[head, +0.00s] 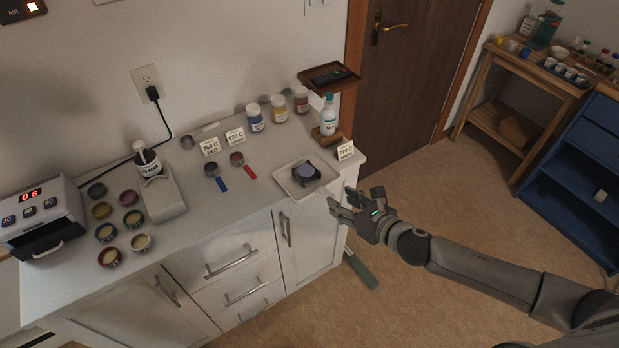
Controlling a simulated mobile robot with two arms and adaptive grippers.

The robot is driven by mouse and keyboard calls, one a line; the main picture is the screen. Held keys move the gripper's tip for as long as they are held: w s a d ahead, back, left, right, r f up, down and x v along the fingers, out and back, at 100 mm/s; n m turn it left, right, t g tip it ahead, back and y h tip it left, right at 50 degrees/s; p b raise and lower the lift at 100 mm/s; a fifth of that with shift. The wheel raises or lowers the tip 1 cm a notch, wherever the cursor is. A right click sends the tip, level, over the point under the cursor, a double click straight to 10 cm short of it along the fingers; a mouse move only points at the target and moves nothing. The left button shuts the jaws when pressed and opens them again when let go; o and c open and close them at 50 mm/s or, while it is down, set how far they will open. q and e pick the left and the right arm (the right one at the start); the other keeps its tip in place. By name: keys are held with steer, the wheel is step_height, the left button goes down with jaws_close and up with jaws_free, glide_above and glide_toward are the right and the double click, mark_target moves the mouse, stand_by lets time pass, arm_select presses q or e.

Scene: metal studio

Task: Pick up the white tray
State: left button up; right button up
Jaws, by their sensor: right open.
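The white tray (285,183) is a shallow square dish near the front right corner of the white cabinet top. My right gripper (340,203) is just right of and in front of the tray, by the cabinet's edge. Its fingers point left toward the tray and are open and empty. I cannot tell its exact height against the tray, but it appears apart from it. My left gripper is not in view.
A "770 C" card (345,152) and a bottle (328,116) stand behind the tray. Red-handled (238,160) and blue-handled (213,172) scoops lie to its left. Several small pots (140,242) and a small oven (42,222) are further left. The floor (420,180) by the door is clear.

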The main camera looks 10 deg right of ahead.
mark_target(334, 197)
steer(key=shift+p+x, duration=0.7)
steer(key=shift+x, duration=3.1)
steer(key=shift+f, duration=0.15)
jaws_close()
